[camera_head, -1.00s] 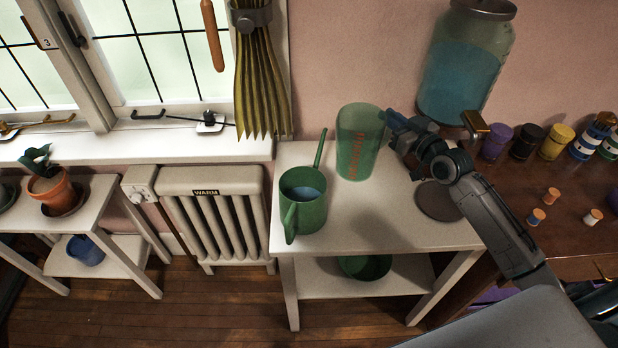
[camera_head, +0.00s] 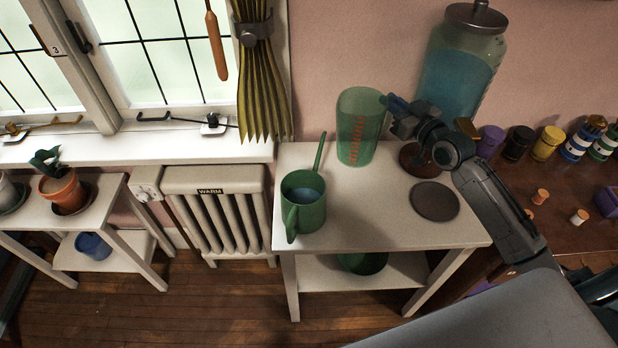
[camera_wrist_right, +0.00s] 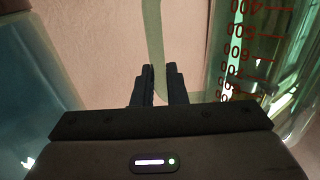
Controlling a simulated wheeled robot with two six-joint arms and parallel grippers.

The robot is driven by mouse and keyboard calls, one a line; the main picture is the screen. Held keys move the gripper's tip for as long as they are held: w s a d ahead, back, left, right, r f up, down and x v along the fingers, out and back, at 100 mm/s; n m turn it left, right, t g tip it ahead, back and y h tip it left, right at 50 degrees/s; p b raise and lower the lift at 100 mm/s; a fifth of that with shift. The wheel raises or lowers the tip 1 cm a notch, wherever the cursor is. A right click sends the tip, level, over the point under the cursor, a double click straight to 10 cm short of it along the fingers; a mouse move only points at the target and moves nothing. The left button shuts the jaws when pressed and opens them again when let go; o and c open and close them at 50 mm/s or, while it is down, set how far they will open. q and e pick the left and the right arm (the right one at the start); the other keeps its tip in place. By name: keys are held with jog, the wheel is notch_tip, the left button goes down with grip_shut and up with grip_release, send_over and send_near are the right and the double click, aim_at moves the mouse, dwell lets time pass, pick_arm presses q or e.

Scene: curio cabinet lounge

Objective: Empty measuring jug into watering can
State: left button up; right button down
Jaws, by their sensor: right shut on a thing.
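The measuring jug (camera_head: 357,128) is clear green with red markings. It is upright near the back of the white side table (camera_head: 390,230). Whether its base touches the tabletop I cannot tell. My right gripper (camera_head: 391,106) is at its right side, shut on the jug's handle. In the right wrist view the pale green handle (camera_wrist_right: 155,35) runs down between my fingers (camera_wrist_right: 159,88), with the jug's scale (camera_wrist_right: 245,60) at right. The green watering can (camera_head: 304,215) stands on the table left of and nearer than the jug, with bluish liquid inside. My left gripper is out of view.
A large lidded jar of blue liquid (camera_head: 460,70) stands behind my right wrist. A dark round disc (camera_head: 435,201) lies on the table's right part. Paint pots (camera_head: 548,143) and spools line the brown bench at right. A radiator (camera_head: 212,205) stands left.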

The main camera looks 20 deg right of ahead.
aim_at(379, 126)
jog(key=shift+s+a+r+p, duration=0.1)
jog(key=shift+s+a+p, duration=0.45)
jog(key=shift+s+p, duration=0.35)
jog(key=shift+s+a+f+p, duration=0.1)
jog(key=shift+s+a+p, duration=0.4)
jog(key=shift+s+p, duration=0.35)
jog(key=shift+s+a+r+p, duration=0.1)
jog(key=shift+s+a+p, duration=0.45)
jog(key=shift+s+p, duration=0.3)
jog(key=shift+s+a+p, duration=0.55)
jog(key=shift+s, duration=0.3)
jog(key=shift+s+a+p, duration=0.5)
jog(key=shift+s+p, duration=0.1)
jog(key=shift+s, duration=0.2)
jog(key=shift+s+a+p, duration=0.55)
jog(key=shift+s, duration=0.3)
jog(key=shift+s+a+p, duration=0.2)
jog(key=shift+s+a, duration=0.2)
jog(key=shift+s, duration=0.25)
jog(key=shift+s+a+p, duration=0.15)
jog(key=shift+s+a, duration=0.25)
jog(key=shift+s, duration=0.2)
